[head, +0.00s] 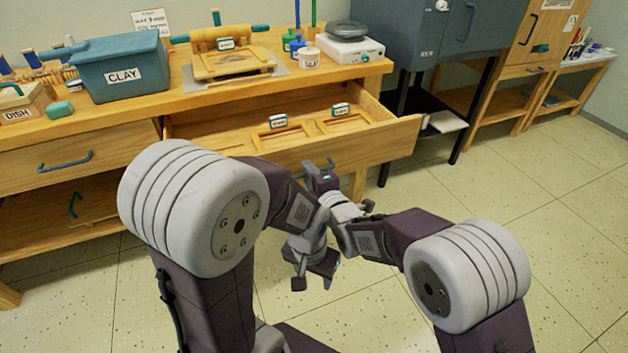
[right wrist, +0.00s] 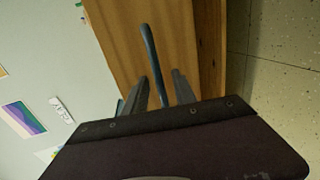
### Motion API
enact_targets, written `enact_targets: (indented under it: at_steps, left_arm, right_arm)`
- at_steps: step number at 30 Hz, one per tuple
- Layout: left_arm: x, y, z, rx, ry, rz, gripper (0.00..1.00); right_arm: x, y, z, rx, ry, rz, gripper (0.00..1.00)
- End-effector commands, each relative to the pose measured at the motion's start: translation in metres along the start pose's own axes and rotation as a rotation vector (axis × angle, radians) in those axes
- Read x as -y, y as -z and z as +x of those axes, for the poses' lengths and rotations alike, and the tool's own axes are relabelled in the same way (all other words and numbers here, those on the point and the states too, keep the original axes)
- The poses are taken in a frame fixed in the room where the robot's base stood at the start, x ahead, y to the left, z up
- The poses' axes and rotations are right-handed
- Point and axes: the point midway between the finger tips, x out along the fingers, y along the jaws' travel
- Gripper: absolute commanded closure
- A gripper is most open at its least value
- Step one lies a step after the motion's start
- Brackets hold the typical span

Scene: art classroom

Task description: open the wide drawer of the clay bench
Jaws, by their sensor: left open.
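The wide drawer (head: 395,138) of the clay bench (head: 190,98) is pulled well out, with its inside showing. Its blue bar handle (head: 322,164) is on the front, partly hidden by my arms. My right gripper (head: 322,177) is at this handle. In the right wrist view its fingers (right wrist: 159,80) stand apart on either side of the handle (right wrist: 151,50), with visible gaps beside the bar. My left gripper (head: 313,283) is lower, open and empty, in front of the bench and clear of the drawer.
Wooden frames with teal-edged labels (head: 278,122) lie in the drawer. A blue clay bin (head: 122,70), a slab roller (head: 232,62) and a scale (head: 342,48) stand on top. A narrower drawer (head: 75,158) at left is shut. Floor at right (head: 500,180) is clear.

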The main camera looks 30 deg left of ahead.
Motion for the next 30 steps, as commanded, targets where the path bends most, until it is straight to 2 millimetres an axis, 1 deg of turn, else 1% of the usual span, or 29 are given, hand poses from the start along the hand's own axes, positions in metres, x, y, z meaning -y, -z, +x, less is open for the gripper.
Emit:
enact_targets:
  at_steps: [9, 12, 17, 28, 30]
  left_arm:
    - [0.000, -0.001, 0.005, 0.000, 0.000, 0.000, 0.49]
    - [0.000, -0.001, 0.005, 0.000, 0.000, 0.000, 0.49]
    - [0.000, -0.001, 0.005, 0.000, 0.000, 0.000, 0.49]
    - [0.000, -0.001, 0.005, 0.000, 0.000, 0.000, 0.49]
    - [0.000, -0.001, 0.005, 0.000, 0.000, 0.000, 0.49]
  right_arm:
    - [0.001, 0.000, -0.061, 0.000, 0.000, 0.000, 0.67]
    - [0.000, 0.000, -0.075, 0.000, 0.000, 0.000, 0.67]
    - [0.001, 0.000, -0.083, 0.000, 0.000, 0.000, 0.67]
    - [0.001, 0.000, -0.083, 0.000, 0.000, 0.000, 0.67]
    - [0.000, -0.004, -0.083, 0.007, 0.000, 0.002, 0.67]
